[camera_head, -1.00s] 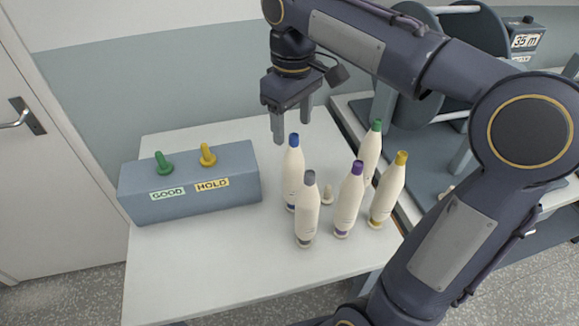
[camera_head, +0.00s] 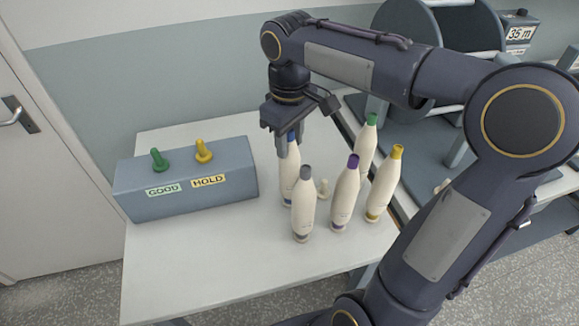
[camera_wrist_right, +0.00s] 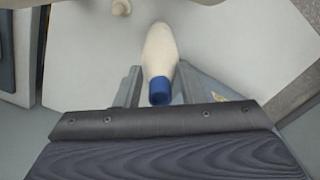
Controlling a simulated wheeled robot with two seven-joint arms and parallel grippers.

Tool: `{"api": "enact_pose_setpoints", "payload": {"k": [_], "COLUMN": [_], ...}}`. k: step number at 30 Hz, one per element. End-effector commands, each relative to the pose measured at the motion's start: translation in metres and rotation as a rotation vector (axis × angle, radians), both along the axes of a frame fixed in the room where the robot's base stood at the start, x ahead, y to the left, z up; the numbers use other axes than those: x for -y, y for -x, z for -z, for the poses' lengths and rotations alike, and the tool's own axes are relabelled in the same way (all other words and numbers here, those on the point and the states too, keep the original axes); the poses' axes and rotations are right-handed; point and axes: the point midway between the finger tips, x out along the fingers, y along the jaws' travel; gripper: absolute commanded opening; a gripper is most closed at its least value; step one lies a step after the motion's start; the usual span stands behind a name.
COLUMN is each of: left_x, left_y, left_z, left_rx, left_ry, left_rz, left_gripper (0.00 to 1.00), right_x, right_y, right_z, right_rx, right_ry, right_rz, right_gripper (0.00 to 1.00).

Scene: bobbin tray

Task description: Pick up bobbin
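Several cream bobbins stand upright on the white table (camera_head: 200,270). The blue-topped bobbin (camera_head: 289,178) is at the back left of the group. The others are grey-topped (camera_head: 304,207), purple-topped (camera_head: 346,197), green-topped (camera_head: 365,146) and yellow-topped (camera_head: 384,186). My right gripper (camera_head: 291,144) is lowered over the blue-topped bobbin, its fingers on either side of the top. In the right wrist view the blue top (camera_wrist_right: 160,92) lies between the two open fingers (camera_wrist_right: 157,88), with a gap visible. My left gripper is out of view.
A blue-grey box (camera_head: 190,187) labelled GOOD and HOLD, with a green and a yellow peg, stands at the left. A large reel machine (camera_head: 450,40) is behind right. The table's front left is clear.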

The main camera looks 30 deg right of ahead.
Motion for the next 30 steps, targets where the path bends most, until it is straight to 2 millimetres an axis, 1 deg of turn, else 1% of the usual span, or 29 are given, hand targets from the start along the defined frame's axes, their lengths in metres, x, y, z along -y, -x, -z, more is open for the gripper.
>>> {"api": "enact_pose_setpoints", "payload": {"k": [1,5,13,17,20,24,26,30], "left_x": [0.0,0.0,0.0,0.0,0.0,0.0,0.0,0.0], "left_y": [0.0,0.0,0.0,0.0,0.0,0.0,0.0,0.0], "left_z": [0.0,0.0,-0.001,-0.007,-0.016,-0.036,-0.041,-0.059], "left_rx": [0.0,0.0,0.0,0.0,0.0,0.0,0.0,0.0], "left_ry": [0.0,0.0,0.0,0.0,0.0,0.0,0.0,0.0], "left_rz": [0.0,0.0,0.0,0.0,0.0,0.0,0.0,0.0], "left_gripper": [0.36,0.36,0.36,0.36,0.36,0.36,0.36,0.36], "right_x": [0.0,0.0,0.0,0.0,0.0,0.0,-0.006,-0.019], "right_y": [0.0,0.0,0.0,0.0,0.0,0.0,0.005,0.02], "right_z": [0.0,0.0,-0.001,-0.008,-0.017,-0.038,-0.047,-0.071], "right_rx": [0.0,0.0,0.001,0.001,0.001,0.001,0.003,0.003], "right_ry": [0.0,0.0,0.0,0.0,0.0,0.001,0.001,0.001], "right_rz": [0.0,0.0,0.0,0.0,0.0,-0.001,-0.003,-0.004], "right_gripper": [0.18,0.01,0.0,0.0,0.0,0.0,0.0,0.0]}}
